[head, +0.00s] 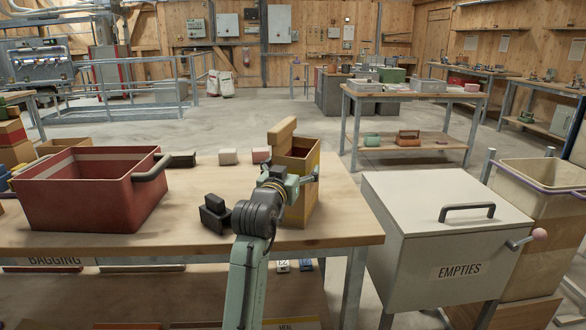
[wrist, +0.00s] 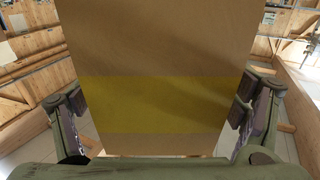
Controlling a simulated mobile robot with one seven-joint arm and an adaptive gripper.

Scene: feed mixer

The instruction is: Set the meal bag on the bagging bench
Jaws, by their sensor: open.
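The meal bag (head: 297,210) appears as a tall tan block with a yellow band. It stands upright on the bagging bench (head: 200,205), near its right end. In the wrist view the bag (wrist: 155,50) fills the middle, its yellow band level with the fingers. My gripper (head: 300,178) is open around the bag, one finger on each side. In the wrist view, gaps seem to show between the fingers (wrist: 160,108) and the bag's sides. The arm hides part of the bag in the head view.
A red crate (head: 85,195) stands on the bench's left part. A black block (head: 214,213) sits left of my arm. A white EMPTIES bin (head: 450,230) stands right of the bench.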

